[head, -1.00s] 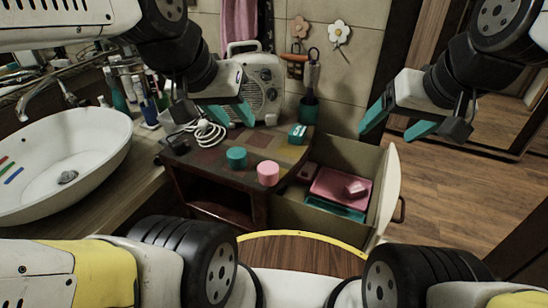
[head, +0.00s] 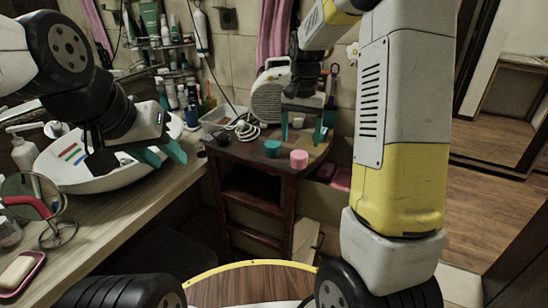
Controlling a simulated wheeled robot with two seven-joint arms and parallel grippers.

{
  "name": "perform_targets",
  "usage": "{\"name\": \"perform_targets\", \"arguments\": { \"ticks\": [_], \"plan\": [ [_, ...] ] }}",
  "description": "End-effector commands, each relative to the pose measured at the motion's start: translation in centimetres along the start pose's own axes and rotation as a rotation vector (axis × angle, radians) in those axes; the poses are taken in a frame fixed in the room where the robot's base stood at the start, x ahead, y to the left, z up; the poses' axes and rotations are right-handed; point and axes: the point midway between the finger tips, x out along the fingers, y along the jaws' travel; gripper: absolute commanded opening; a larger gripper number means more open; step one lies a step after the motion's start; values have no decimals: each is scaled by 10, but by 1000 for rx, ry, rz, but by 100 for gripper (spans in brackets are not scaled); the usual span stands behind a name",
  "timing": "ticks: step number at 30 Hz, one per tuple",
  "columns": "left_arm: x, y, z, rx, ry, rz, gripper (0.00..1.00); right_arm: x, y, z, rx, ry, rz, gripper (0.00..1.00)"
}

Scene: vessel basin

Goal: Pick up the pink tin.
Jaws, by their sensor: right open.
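The pink tin (head: 299,159) is a small round tin standing upright on the front right part of the dark wooden cabinet top (head: 238,152). A similar teal tin (head: 272,148) stands just left of it. My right gripper (head: 301,139) is open and points down over the cabinet. Its two teal fingers appear just above and beyond the pink tin in the picture, apart from it and with no tin held. My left gripper (head: 168,158) is open and empty, in front of the white basin (head: 75,178), well left of the tins.
A white radio (head: 268,97) and a coiled white cable (head: 243,130) are at the back of the cabinet. The open drawer with pink items (head: 341,178) is partly hidden by my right arm. A mirror (head: 38,205) and soap dish (head: 20,272) stand on the left counter.

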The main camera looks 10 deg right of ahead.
Motion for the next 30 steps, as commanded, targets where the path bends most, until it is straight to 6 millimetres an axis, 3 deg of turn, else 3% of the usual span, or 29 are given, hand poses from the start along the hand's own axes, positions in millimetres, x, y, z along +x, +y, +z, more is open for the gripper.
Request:
{"name": "perform_targets", "arguments": {
  "ticks": [18,27,30],
  "plan": [
    [0,0,0,0,0,0,36,75,2,-6,5,-6,6,74],
    [0,0,0,0,0,0,36,80,1,-6,4,-3,4,74],
    [0,0,0,0,0,0,36,80,1,-6,4,-3,4,56]
  ]
}}
